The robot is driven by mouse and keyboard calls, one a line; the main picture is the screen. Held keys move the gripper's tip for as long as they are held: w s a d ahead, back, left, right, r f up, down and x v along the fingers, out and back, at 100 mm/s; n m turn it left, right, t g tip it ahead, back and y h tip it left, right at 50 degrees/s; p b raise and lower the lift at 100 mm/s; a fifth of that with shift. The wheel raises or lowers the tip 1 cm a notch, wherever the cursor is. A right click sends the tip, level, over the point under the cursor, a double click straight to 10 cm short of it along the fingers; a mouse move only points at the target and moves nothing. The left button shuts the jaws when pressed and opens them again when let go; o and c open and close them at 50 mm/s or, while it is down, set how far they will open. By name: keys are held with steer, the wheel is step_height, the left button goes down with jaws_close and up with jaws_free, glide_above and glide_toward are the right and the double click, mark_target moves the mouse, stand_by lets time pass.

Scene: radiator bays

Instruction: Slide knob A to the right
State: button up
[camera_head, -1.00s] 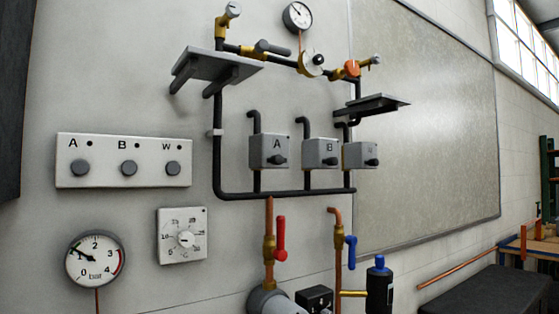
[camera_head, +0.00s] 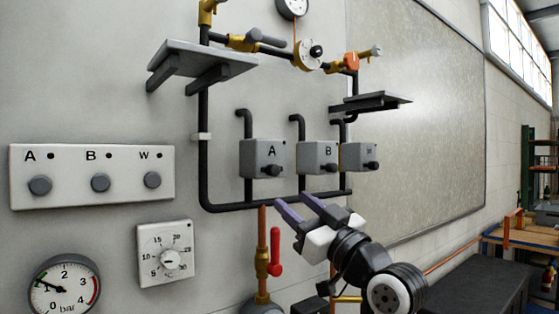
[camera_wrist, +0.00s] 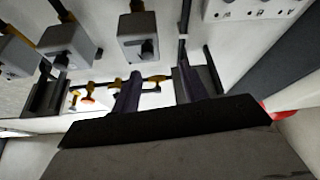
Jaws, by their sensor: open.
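Box A (camera_head: 264,157) is a grey box marked A on the dark pipework, with a black knob (camera_head: 271,170) at its lower front. A white panel (camera_head: 92,198) at the left also has a round grey knob marked A (camera_head: 40,185). My gripper (camera_head: 295,204) is open and empty, with purple fingers, below and right of box A and apart from it. In the wrist view my gripper (camera_wrist: 160,82) points toward the wall. A box with a dark knob (camera_wrist: 147,49) lies beyond its fingers, likely box A, but its letter is unreadable.
Boxes B (camera_head: 318,157) and W (camera_head: 358,156) stand to the right of box A. A lower pipe (camera_head: 230,207) runs under them. A red-handled valve (camera_head: 275,250) is below. A grey shelf (camera_head: 200,60) juts out at upper left.

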mark_target(276, 172)
steer(key=w+a+r+p, duration=0.1)
steer(key=w+r+p, duration=0.1)
steer(key=w+a+r+p, duration=0.1)
steer(key=w+r+p, duration=0.1)
steer(key=w, duration=0.1)
steer(key=w+a+r+p, duration=0.1)
steer(key=w+r+p, duration=0.1)
steer(key=w, duration=0.1)
steer(key=shift+w+a, duration=0.2)
steer(key=shift+a, duration=0.15)
steer(key=shift+w+a, duration=0.35)
steer(key=shift+w, duration=0.1)
jaws_close()
